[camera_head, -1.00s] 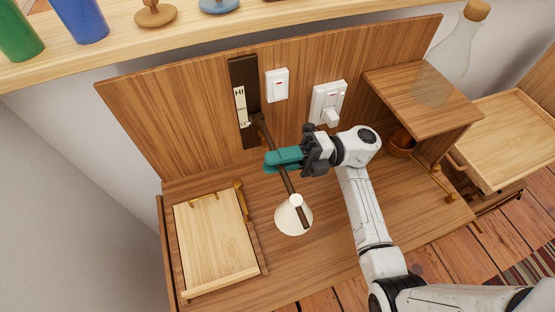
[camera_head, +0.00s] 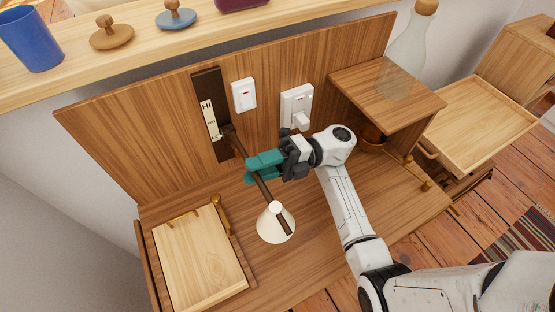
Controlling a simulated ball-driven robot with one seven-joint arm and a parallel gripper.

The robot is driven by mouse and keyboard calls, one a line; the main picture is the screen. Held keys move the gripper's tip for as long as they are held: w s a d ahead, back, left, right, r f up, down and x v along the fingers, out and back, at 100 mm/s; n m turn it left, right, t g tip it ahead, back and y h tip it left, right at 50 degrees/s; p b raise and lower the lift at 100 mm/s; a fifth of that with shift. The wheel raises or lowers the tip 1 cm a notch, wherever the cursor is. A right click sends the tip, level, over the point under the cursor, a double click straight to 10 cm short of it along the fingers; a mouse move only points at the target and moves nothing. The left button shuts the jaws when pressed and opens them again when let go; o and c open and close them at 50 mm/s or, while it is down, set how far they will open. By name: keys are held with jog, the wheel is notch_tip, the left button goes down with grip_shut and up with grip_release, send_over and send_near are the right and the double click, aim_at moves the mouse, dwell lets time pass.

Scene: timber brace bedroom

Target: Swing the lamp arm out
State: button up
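The lamp arm (camera_head: 265,190) is a dark brown rod. It comes out from a dark wall bracket (camera_head: 222,151) with a pale strip marked HI and LO, and slopes down and forward over the desk. A cream cone shade (camera_head: 268,230) hangs at its free end, above the desk top. My gripper (camera_head: 252,172), with teal fingers, reaches in from the right at about the middle of the rod. The fingers look closed around the rod and hide a short stretch of it.
A pale wooden tray (camera_head: 203,285) with a brass handle lies left of the shade. A white switch (camera_head: 243,95) and a socket plate (camera_head: 297,97) are on the panel. A raised wooden shelf (camera_head: 350,80) with a glass bottle (camera_head: 408,45) stands right. The desk (camera_head: 320,230) near the shade is clear.

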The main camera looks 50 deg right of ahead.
jog(key=b+v, duration=0.8)
jog(key=v, duration=0.1)
jog(key=shift+d+f, duration=0.15)
jog(key=shift+d, duration=0.05)
jog(key=shift+s, duration=0.15)
dwell(0.6)
